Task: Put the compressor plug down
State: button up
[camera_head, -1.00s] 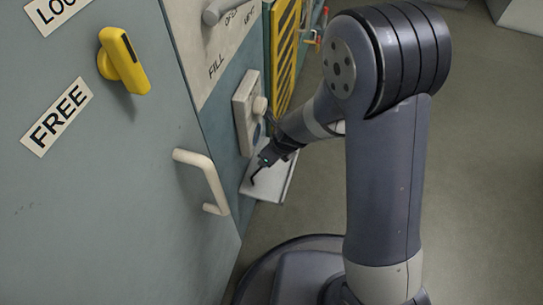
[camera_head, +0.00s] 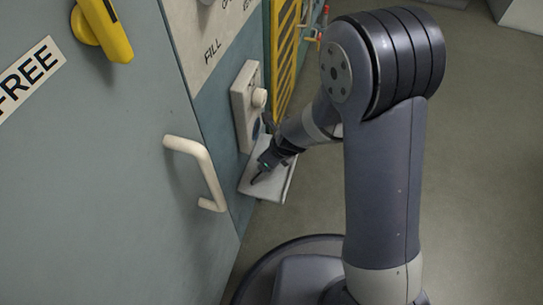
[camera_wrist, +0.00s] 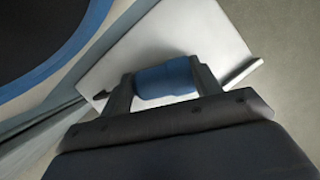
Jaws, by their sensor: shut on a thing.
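The compressor plug (camera_wrist: 165,81) shows in the wrist view as a blue cylinder lying crosswise between my two fingers. My gripper (camera_wrist: 163,84) is shut on it; it also shows small in the head view (camera_head: 264,170). The plug cannot be made out clearly in the head view. A pale shelf (camera_wrist: 170,32) lies under and behind the plug in the wrist view. In the head view this shelf (camera_head: 279,183) juts from the foot of the panel, with my gripper just over it. I cannot tell whether the plug touches the shelf.
A dark round opening with a blue rim (camera_wrist: 77,57) is at the wrist view's upper left. In the head view, a white box with a round knob (camera_head: 243,105) is above the shelf. A white door handle (camera_head: 197,170) and yellow lever (camera_head: 105,30) stick out left. Floor at right is clear.

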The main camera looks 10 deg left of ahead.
jog(key=shift+f, duration=0.3)
jog(key=o, duration=1.1)
jog(key=shift+r+p, duration=0.3)
jog(key=shift+r, duration=0.3)
jog(key=p+v, duration=0.4)
jog(key=v, duration=0.2)
jog(key=s+d+b, duration=0.1)
jog(key=s+d, duration=0.1)
jog(key=d, duration=0.1)
jog(key=s+d+b, duration=0.1)
jog(key=s+d, duration=0.2)
jog(key=s+d+b, duration=0.2)
jog(key=d, duration=0.1)
jog(key=shift+s+f, duration=0.2)
jog(key=shift+f, duration=0.2)
jog(key=shift+w+a, duration=0.1)
